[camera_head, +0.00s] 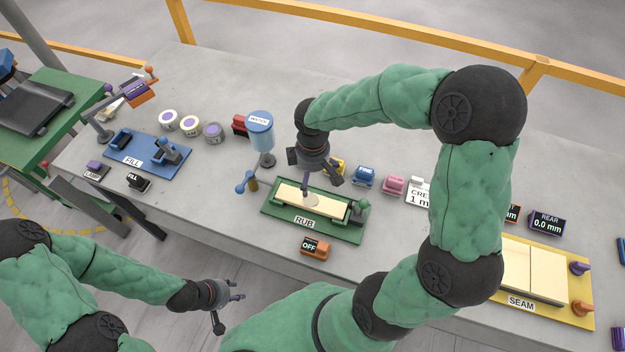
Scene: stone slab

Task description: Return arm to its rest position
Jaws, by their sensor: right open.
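My right arm (472,200) arches up from the bottom of the head view and over the slab bench. Its gripper (322,178) points down over the green RUB station (280,222) and is open. Below it, a pale rectangular slab (286,192) lies in the station. My left arm (120,268) is low at the left, off the bench's front edge. Its gripper (230,308) is empty with fingers spread.
The blue FILL station (150,155), several round tubs (190,125) and a blue WATER container (260,135) stand to the left. The yellow SEAM station (575,308) is at the right. An orange OFF switch (315,248) sits in front of RUB. A yellow rail (400,38) runs behind.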

